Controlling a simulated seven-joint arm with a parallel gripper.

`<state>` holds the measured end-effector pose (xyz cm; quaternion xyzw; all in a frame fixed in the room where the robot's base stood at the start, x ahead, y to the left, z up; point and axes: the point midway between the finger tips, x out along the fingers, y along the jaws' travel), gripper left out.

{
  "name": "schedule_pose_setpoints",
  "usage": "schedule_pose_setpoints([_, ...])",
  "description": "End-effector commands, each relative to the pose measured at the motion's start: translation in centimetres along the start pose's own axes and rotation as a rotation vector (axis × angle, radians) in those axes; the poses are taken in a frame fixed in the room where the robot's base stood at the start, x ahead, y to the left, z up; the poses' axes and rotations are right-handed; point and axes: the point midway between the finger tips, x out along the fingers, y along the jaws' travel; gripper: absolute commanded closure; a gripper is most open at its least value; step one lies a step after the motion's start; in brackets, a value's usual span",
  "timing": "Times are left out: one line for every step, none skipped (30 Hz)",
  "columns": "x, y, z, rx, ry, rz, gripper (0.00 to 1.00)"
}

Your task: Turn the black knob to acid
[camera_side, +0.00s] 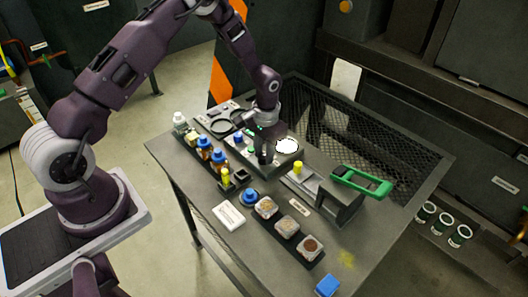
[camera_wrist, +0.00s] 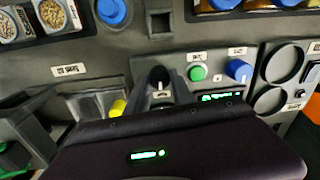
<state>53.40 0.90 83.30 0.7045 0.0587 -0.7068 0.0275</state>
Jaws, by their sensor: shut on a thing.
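The black knob (camera_wrist: 160,76) is on the sloped grey panel (camera_wrist: 216,88) of a device, seen between my gripper's fingers in the wrist view. A small pale mark shows on it. My gripper (camera_wrist: 161,90) is shut on the knob, one finger on each side. In the side view my gripper (camera_side: 265,156) points down at the device, and the arm hides most of the knob. A green button (camera_wrist: 197,73) and a blue button (camera_wrist: 238,70) sit right of the knob, under small white labels. I cannot read which setting the knob points to.
A yellow-topped part (camera_wrist: 118,108) is left of the knob in the wrist view. Bottles with blue caps (camera_side: 204,143) line the left side. Sample containers (camera_side: 287,226) stand in front. A white card (camera_side: 228,215) lies near the front edge.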

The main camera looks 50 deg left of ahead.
Motion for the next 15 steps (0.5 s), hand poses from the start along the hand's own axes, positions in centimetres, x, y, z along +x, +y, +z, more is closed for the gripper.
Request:
schedule_pose_setpoints([-0.1,-0.01,-0.08,0.041,0.004,0.0,1.0])
schedule_pose_setpoints([-0.11,0.0,-0.07,0.069,0.005,0.0,1.0])
schedule_pose_setpoints([-0.11,0.02,-0.07,0.106,0.007,0.0,1.0])
schedule_pose_setpoints([-0.11,0.03,-0.06,0.134,0.008,0.0,1.0])
schedule_pose_setpoints([-0.11,0.04,-0.06,0.163,0.01,0.0,1.0])
schedule_pose_setpoints([-0.11,0.03,-0.06,0.201,0.011,0.0,1.0])
schedule_pose_setpoints([-0.11,0.03,-0.05,0.231,0.013,-0.001,1.0])
schedule_pose_setpoints([-0.11,0.04,-0.05,0.258,0.014,0.0,1.0])
schedule_pose_setpoints([-0.11,0.05,-0.05,0.296,0.016,0.0,1.0])
schedule_pose_setpoints([-0.12,0.06,-0.04,0.324,0.017,0.0,1.0])
schedule_pose_setpoints([-0.12,0.07,-0.04,0.353,0.019,0.0,1.0])
schedule_pose_setpoints([-0.12,0.08,-0.04,0.391,0.021,0.0,1.0])
schedule_pose_setpoints([-0.12,0.08,-0.04,0.419,0.022,0.0,1.0])
schedule_pose_setpoints([-0.12,0.08,-0.03,0.447,0.023,0.0,1.0])
schedule_pose_setpoints([-0.12,0.06,-0.03,0.484,0.025,-0.001,1.0])
